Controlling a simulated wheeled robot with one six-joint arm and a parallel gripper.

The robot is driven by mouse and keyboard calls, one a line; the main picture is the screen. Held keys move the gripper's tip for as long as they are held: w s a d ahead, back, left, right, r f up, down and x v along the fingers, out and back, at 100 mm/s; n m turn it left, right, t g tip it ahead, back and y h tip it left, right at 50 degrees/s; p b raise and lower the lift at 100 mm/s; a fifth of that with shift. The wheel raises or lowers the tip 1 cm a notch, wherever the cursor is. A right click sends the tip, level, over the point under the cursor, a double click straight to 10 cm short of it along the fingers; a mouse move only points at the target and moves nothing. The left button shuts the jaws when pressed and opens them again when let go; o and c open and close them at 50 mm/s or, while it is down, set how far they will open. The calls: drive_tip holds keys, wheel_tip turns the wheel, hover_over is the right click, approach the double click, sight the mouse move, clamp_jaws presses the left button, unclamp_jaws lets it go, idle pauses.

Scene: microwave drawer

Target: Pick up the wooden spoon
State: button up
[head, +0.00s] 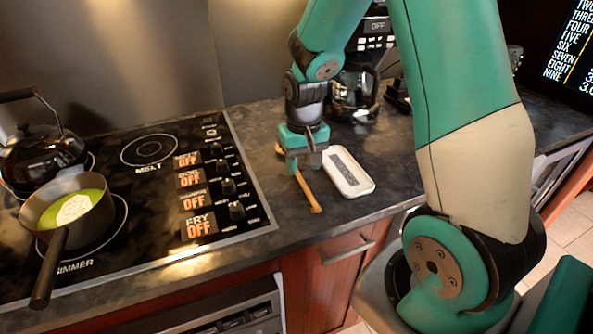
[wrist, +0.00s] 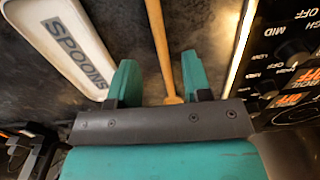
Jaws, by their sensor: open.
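The wooden spoon (head: 306,193) lies on the dark countertop between the stove and the white spoon tray. In the wrist view its handle (wrist: 157,40) runs down from the top edge into the space between my two fingers. My gripper (head: 302,166) is over the spoon, pointing down, with its fingers apart. In the wrist view my gripper (wrist: 160,80) has one green finger on each side of the handle, with a gap on both sides. Part of the spoon is hidden behind my gripper in the head view.
The white tray (head: 367,184) marked "SPOONS" lies close to the right of the spoon. The stove (head: 150,248) is to the left, with a pot (head: 62,195) of green liquid and a black kettle (head: 38,150). A coffee maker (head: 352,92) stands behind my gripper.

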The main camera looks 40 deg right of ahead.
sight(302, 179)
drive_tip(key=f, duration=0.4)
drive_tip(key=shift+w+f+p, duration=0.2)
drive_tip(key=shift+f+p, duration=0.15)
clamp_jaws()
drive_tip(key=shift+r, duration=0.15)
